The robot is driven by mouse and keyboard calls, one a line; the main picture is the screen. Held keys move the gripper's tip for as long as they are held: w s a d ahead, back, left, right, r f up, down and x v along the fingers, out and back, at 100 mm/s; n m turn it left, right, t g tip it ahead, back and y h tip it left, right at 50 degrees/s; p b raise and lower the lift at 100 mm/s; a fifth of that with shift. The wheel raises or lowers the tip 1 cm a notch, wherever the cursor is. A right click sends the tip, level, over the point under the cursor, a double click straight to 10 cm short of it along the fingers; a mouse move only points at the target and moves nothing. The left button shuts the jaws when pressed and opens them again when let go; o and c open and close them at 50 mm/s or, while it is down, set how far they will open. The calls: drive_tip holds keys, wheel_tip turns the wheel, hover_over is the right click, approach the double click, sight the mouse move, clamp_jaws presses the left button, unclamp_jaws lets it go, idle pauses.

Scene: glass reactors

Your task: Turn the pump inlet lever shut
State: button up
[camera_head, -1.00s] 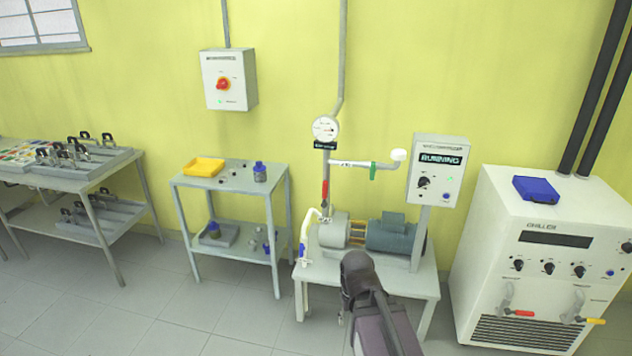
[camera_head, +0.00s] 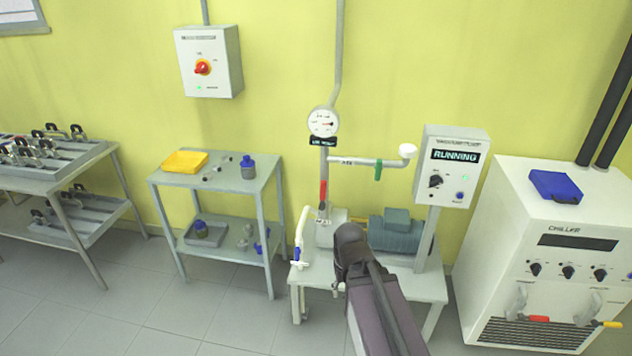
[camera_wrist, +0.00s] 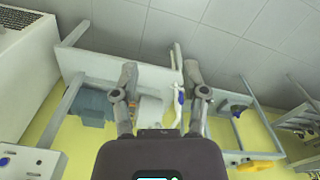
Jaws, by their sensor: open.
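A red lever (camera_head: 323,193) lies upright along the vertical pipe above the pump (camera_head: 330,228) in the head view. A green lever (camera_head: 378,170) hangs from the side pipe with the white cap. A blue-handled valve (camera_head: 297,254) is on the white hose at the pump's left; blue also shows on the hose in the wrist view (camera_wrist: 181,98). I cannot read which one is labelled inlet. My gripper (camera_wrist: 161,76) is open and empty in the wrist view, its fingers over the pump table. In the head view my arm hides part of the pump.
The pump table (camera_head: 425,285) stands between a small grey shelf (camera_head: 165,178) and the white chiller (camera_head: 530,240). The control box (camera_head: 455,168) reads RUNNING. A gauge (camera_head: 323,122) sits on the pipe. The floor in front is clear.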

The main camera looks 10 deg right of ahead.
drive_tip(key=shift+w+d, duration=0.4)
drive_tip(key=shift+w, duration=0.05)
